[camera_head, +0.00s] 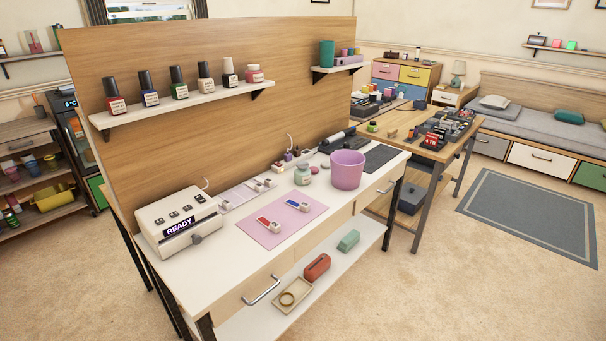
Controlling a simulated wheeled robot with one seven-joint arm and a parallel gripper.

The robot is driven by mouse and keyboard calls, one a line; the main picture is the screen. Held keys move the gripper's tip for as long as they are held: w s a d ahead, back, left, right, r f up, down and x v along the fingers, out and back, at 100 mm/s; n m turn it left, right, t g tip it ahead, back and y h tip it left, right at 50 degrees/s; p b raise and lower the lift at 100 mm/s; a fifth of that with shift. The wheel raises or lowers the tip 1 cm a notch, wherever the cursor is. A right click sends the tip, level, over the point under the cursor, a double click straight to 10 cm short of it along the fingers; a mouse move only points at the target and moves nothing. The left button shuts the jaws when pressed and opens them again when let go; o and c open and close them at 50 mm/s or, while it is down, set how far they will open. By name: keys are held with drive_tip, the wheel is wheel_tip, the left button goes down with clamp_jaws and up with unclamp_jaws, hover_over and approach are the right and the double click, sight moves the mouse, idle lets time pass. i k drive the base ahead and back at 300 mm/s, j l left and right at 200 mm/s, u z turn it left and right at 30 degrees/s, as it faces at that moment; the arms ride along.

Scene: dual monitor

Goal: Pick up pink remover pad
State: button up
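I cannot single out a pink remover pad with certainty. A flat pink mat (290,219) lies on the white desk top (222,268). On the mat sit two small white pieces, one with a red top (266,223) and one with a blue top (296,205). A pale strip (235,195) behind the mat carries several small white and pinkish pieces, too small to tell apart. A pink cup (347,170) stands to the right, with a small glass jar (302,175) beside it. My gripper is not in view.
A white machine reading READY (180,221) stands at the desk's left end. A wooden panel (200,130) with a shelf of bottles (185,107) rises behind. A lower shelf (330,262) holds a red and a green item.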

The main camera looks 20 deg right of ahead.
sight(314, 169)
drive_tip(key=i+l+u, duration=0.3)
drive_tip(key=i+l, duration=0.75)
drive_tip(key=i, duration=0.25)
drive_tip(key=i+l+u, duration=0.35)
drive_tip(key=i+l, duration=0.85)
drive_tip(key=l, duration=0.15)
